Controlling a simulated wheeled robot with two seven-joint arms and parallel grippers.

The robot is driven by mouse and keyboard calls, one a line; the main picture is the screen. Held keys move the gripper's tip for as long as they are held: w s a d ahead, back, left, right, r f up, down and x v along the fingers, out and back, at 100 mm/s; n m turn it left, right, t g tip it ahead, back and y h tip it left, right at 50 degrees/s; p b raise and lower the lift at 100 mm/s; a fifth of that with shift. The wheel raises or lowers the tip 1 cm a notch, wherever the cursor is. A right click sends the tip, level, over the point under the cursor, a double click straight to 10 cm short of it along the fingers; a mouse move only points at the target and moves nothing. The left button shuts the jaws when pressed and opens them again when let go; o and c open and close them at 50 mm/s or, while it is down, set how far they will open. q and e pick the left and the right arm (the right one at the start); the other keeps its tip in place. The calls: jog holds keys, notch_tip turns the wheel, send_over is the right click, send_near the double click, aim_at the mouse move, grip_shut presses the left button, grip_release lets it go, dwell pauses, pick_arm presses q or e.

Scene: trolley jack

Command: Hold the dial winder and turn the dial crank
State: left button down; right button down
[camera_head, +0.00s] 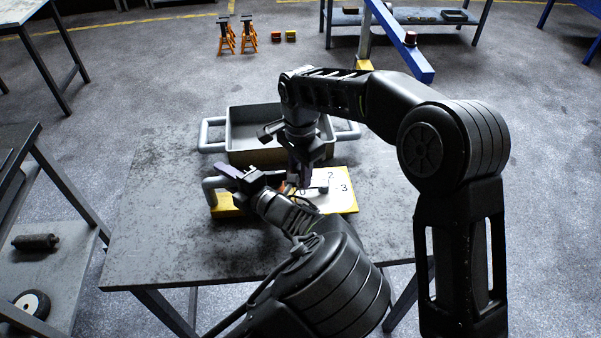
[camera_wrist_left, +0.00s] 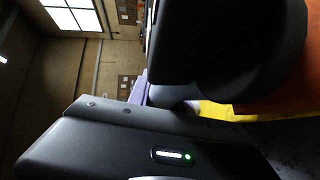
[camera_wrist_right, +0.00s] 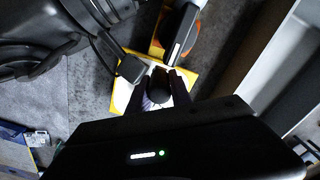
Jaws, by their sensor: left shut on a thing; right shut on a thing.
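The dial winder (camera_head: 343,203) lies on the grey table, with a white numbered face, yellow edges and a grey handle (camera_head: 208,190) at its left end. My left gripper (camera_head: 228,174) is shut on that handle; in the left wrist view the handle (camera_wrist_left: 168,98) shows between its jaws. My right gripper (camera_head: 302,178) comes down from above onto the dial. It is shut on the dial crank's dark knob (camera_wrist_right: 158,84), seen between its fingers in the right wrist view. Both grippers and the left arm hide part of the face; the digits 2 and 3 show.
A grey tray (camera_head: 236,156) with side handles stands on the table (camera_head: 160,240) just behind the winder. The table's left front and right side are clear. A shelf (camera_head: 55,270) stands at the left, and orange stands (camera_head: 248,40) are on the floor beyond.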

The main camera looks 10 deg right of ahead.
jog(key=shift+w, duration=0.15)
jog(key=shift+w+m, duration=0.45)
jog(key=shift+m, duration=0.55)
jog(key=w+m, duration=0.1)
jog(key=m, duration=0.2)
jog(key=shift+w+d+m, duration=0.3)
jog(key=shift+w+d, duration=0.05)
jog(key=m, duration=0.1)
jog(key=w+d+m, duration=0.1)
jog(key=m, duration=0.1)
jog(key=shift+w, duration=0.2)
jog(key=shift+w+d+m, duration=0.2)
jog(key=shift+d+m, duration=0.15)
jog(key=shift+m, duration=0.45)
jog(key=shift+w+d+m, duration=0.2)
jog(key=shift+d+m, duration=0.15)
jog(key=shift+m, duration=0.45)
jog(key=c, duration=1.2)
grip_release()
jog(key=shift+o, duration=0.2)
